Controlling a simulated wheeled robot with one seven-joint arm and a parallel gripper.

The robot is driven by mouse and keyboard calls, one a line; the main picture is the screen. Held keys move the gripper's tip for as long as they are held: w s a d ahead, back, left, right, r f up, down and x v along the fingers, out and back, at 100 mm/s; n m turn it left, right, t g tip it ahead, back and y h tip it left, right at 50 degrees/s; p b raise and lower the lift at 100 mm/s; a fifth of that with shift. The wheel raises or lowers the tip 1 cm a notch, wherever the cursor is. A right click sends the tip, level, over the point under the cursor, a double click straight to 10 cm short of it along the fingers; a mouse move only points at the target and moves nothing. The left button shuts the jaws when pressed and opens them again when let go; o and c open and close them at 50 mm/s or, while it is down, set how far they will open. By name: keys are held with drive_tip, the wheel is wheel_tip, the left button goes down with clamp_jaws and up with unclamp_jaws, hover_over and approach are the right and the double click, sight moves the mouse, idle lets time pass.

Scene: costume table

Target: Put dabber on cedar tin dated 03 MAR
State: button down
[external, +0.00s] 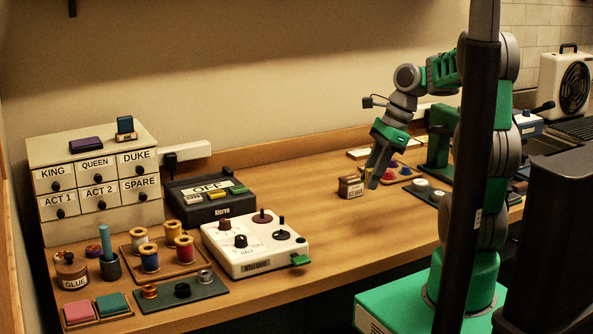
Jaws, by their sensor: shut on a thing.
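A small brown box-shaped tin (351,187) with a pale label stands on the table right of the middle. The label's lettering is too small to read surely. My gripper (372,181) points down just to the right of the tin's upper part and overlaps its edge in the picture. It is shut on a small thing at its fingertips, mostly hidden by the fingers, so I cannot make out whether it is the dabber. I cannot tell if it touches the tin.
A white knobbed console (254,256) and a dark box with buttons (208,205) stand left of the tin. A drawer cabinet (95,150) is far left, with spools and pads before it. A tray of coloured things (403,176) lies behind right. Table in front of the tin is clear.

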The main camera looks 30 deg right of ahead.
drive_tip(key=w+d+r+p, duration=0.2)
drive_tip(key=w+d+r, duration=0.4)
drive_tip(key=w+d, duration=0.25)
drive_tip(key=m, duration=0.1)
hover_over(348, 177)
drive_tip(key=s+d, duration=0.1)
wheel_tip(348, 177, down, 9)
drive_tip(key=shift+f, duration=0.15)
drive_tip(key=shift+w+f, duration=0.15)
drive_tip(key=shift+f, duration=0.15)
wheel_tip(348, 177, down, 3)
drive_tip(key=shift+w+d+f+b, duration=0.1)
drive_tip(key=shift+f+b, duration=0.1)
drive_tip(key=shift+b, duration=0.5)
drive_tip(key=shift+r, duration=0.1)
drive_tip(key=shift+m, duration=0.3)
